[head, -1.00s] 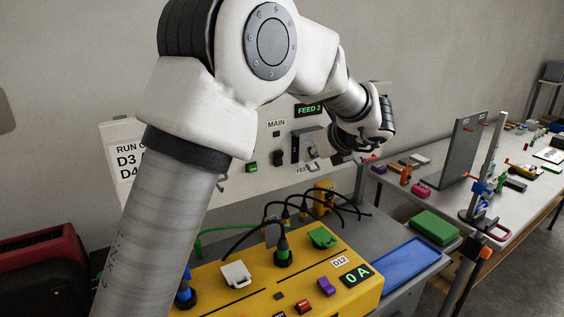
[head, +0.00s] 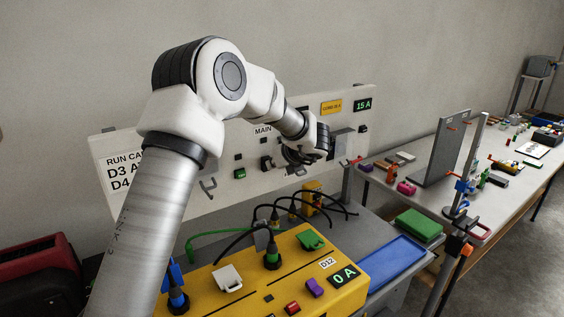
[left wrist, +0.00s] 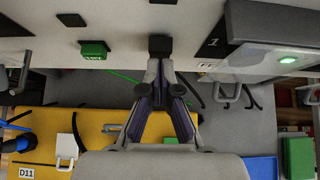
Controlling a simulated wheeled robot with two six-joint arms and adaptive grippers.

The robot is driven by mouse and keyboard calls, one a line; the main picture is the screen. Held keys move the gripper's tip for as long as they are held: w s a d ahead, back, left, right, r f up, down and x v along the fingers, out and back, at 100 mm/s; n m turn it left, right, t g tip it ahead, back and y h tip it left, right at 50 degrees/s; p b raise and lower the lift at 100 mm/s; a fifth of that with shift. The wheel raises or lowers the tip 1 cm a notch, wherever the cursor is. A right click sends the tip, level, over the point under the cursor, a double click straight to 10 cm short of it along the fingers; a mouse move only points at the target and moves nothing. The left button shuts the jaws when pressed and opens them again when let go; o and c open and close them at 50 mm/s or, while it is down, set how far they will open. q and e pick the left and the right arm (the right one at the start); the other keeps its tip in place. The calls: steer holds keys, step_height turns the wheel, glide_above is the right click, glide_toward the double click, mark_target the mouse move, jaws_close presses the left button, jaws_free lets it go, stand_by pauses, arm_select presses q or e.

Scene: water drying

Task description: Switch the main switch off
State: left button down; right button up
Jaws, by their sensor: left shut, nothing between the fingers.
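The "MAIN" label (head: 263,130) is on the pale wall panel (head: 215,150). Below it a black block (head: 266,163) stands out, apparently the main switch; its on or off position cannot be made out. My left gripper (head: 304,155) is at the panel, just right of the block in the head view. In the left wrist view its fingertips (left wrist: 160,62) are together, empty, and close to the black block (left wrist: 160,47). I cannot tell whether they touch it. The arm hides part of the panel. My right gripper is not in view.
A green button (left wrist: 93,50) is left of the block, and a grey box (left wrist: 265,62) with a lit green lamp is right of it. A yellow console (head: 225,270) with cables stands below. A blue tray (head: 397,262) lies to its right.

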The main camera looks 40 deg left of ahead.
arm_select(q)
steer(key=shift+a, duration=0.15)
steer(key=shift+w+a+r+b, duration=0.1)
steer(key=shift+a+r+b, duration=0.05)
steer(key=shift+a+b, duration=0.15)
steer(key=shift+r, duration=0.1)
steer(key=shift+r+p, duration=0.35)
steer(key=shift+r, duration=0.35)
steer(key=shift+f, duration=0.1)
